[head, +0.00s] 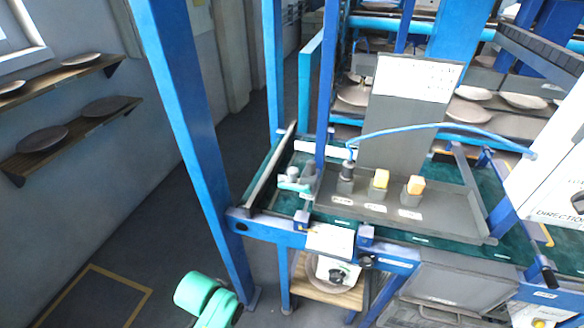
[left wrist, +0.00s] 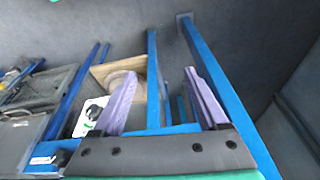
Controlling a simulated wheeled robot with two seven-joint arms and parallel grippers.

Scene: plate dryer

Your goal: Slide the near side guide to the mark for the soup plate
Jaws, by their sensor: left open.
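My left gripper (left wrist: 160,76) shows two purple fingers spread wide in the left wrist view, with nothing between them. In the head view a mint-green part of my left arm (head: 205,300) is at the bottom left, outside the machine frame; the fingers do not show there. A long grey rail (head: 270,170) runs along the left side of the green deck (head: 420,240). Which part is the near side guide is unclear; small labels are unreadable.
A blue post (head: 185,130) stands between the wall shelves and the machine. Floor at left is clear.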

